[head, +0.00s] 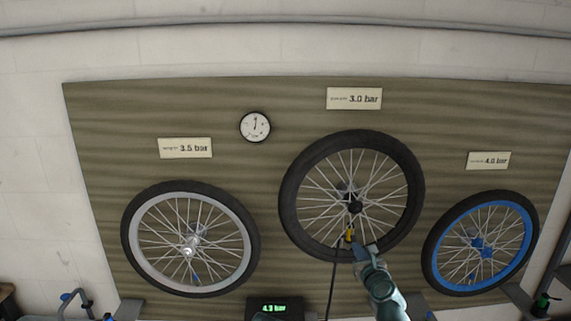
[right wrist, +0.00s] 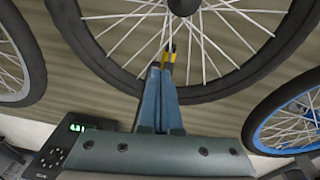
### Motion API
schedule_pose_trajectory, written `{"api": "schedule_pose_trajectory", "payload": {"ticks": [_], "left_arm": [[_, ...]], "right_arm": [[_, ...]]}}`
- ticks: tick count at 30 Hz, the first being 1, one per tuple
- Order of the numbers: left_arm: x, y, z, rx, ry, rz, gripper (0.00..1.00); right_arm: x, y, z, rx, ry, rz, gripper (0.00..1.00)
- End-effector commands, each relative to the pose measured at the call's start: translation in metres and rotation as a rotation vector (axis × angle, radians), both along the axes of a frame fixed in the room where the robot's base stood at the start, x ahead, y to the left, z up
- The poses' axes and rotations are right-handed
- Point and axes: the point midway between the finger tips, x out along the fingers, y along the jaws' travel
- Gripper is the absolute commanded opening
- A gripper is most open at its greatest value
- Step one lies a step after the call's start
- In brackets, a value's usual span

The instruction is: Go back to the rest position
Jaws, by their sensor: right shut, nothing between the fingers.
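My right gripper (head: 362,250) reaches up from the lower right to the bottom of the middle wheel (head: 290,217). Its fingers are shut with nothing between them; they also show closed together in the right wrist view (right wrist: 161,75). A yellow and black pump head (head: 349,235) sits at the lower spokes of this wheel, just beyond the fingertips. It also shows in the right wrist view (right wrist: 171,52). I cannot tell whether the fingertips touch it. A dark hose (head: 332,285) hangs down from it. My left gripper is not in view.
A grey-rimmed wheel (head: 130,240) hangs left and a blue-rimmed wheel (head: 432,250) right on the brown board (head: 110,120). Pressure labels and a round gauge (head: 255,126) are above. A black box with a green display (head: 274,308) stands below, left of my right arm.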

Motion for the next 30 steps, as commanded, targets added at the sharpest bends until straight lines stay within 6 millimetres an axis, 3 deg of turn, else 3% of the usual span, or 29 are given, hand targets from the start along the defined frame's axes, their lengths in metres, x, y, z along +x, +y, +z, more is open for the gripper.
{"api": "schedule_pose_trajectory", "payload": {"ticks": [5,9,12,15,18,21,25,26,30], "left_arm": [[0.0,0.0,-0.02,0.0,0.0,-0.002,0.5],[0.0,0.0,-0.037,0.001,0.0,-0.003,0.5],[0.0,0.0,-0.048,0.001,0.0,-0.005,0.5],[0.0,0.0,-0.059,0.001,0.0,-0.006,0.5],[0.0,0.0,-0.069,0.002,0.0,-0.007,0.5],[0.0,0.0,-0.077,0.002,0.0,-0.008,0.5],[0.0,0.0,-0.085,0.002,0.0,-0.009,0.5],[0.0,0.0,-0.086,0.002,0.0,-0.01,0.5],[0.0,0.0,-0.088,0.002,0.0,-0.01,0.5]], "right_arm": [[-0.026,0.084,-0.057,-0.462,0.084,0.317,0.0],[-0.073,0.151,-0.122,-0.962,0.12,0.698,0.0],[-0.116,0.18,-0.169,-1.301,0.111,0.997,0.0],[-0.162,0.194,-0.21,-1.604,0.074,1.316,0.0],[-0.207,0.193,-0.243,-1.851,0.014,1.649,0.0],[-0.245,0.184,-0.264,-2.016,-0.058,1.96,0.0],[-0.28,0.169,-0.277,-2.118,-0.145,2.285,0.0],[-0.286,0.166,-0.278,2.092,0.159,-2.303,0.0],[-0.302,0.157,-0.279,1.925,0.191,-2.26,0.0]]}}
